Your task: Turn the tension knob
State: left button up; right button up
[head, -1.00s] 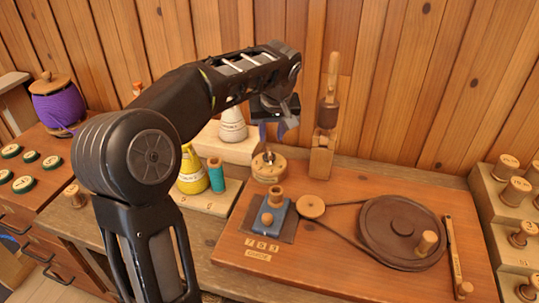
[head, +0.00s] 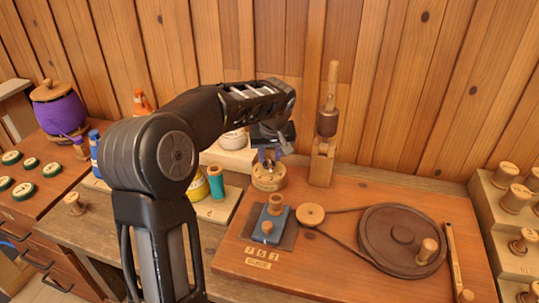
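The tension knob (head: 268,182) seems to be the round, light wooden piece at the back left of the brown wooden board (head: 345,276). My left gripper (head: 269,157) points down at the knob, with its fingertips at the knob's top. The fingers partly hide the small upper part of the knob. I cannot tell whether they are closed on it or only beside it. My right gripper is not in view.
Right of the knob stands an upright wooden post (head: 325,125). In front are a blue block (head: 274,222), a small pulley (head: 311,214) and a large dark wheel (head: 385,243). A teal spool (head: 215,182) stands left. Spools on steps (head: 515,198) are at right.

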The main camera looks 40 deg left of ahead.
pick_arm(q)
jog(key=shift+f, duration=0.1)
jog(key=shift+c, duration=0.3)
grip_shut()
